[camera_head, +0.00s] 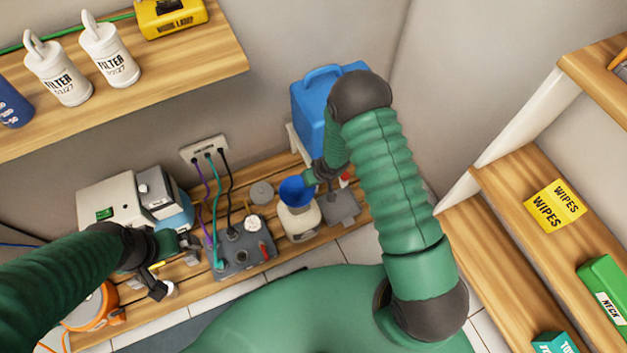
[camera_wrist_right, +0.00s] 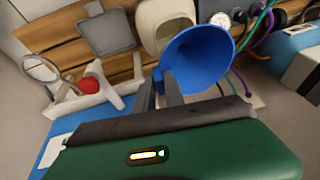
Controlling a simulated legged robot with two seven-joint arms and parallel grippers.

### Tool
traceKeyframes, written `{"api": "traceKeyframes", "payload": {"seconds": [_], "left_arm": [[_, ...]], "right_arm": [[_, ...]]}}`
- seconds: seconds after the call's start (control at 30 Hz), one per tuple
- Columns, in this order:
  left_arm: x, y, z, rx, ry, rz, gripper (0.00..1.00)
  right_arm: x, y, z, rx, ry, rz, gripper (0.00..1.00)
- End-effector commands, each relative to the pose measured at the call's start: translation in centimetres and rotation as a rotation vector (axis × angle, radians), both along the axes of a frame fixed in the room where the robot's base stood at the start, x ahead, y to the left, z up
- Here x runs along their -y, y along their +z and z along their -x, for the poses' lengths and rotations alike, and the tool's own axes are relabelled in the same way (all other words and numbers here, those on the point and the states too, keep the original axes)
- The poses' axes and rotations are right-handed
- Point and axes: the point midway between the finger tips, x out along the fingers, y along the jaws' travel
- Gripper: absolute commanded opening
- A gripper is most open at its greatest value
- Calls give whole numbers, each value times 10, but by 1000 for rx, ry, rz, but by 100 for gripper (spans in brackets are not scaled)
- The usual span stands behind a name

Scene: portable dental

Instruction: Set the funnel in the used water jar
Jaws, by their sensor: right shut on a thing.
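The blue funnel (camera_head: 296,190) is in my right gripper (camera_head: 312,179), which is shut on its side. It also shows in the right wrist view (camera_wrist_right: 200,58), with its wide mouth toward that camera. The pale jar (camera_head: 299,222) stands on the low wooden bench, and its upper part shows behind the funnel in the wrist view (camera_wrist_right: 165,18). The funnel overlaps the jar's top in the head view; its spout is hidden, so I cannot tell whether it is inside the neck. My left gripper (camera_head: 160,268) is at the lower left, its jaw opening unclear.
A grey box with a gauge and hoses (camera_head: 242,250) stands left of the jar. A grey square plate (camera_head: 340,207) lies to its right. A blue container (camera_head: 312,110) stands behind. A round mirror (camera_wrist_right: 40,68) and a red ball (camera_wrist_right: 90,84) are near the right gripper.

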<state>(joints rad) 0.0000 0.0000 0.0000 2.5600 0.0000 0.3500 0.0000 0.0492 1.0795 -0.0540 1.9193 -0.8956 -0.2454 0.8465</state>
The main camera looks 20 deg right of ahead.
Motion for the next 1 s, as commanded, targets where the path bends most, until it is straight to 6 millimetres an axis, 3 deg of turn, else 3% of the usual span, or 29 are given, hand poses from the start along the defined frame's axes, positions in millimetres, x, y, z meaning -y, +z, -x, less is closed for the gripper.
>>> {"api": "traceKeyframes", "payload": {"seconds": [1.0], "left_arm": [[0,-38,0,0,0,0,100]], "right_arm": [[0,-57,0,0,0,-1,0]]}}
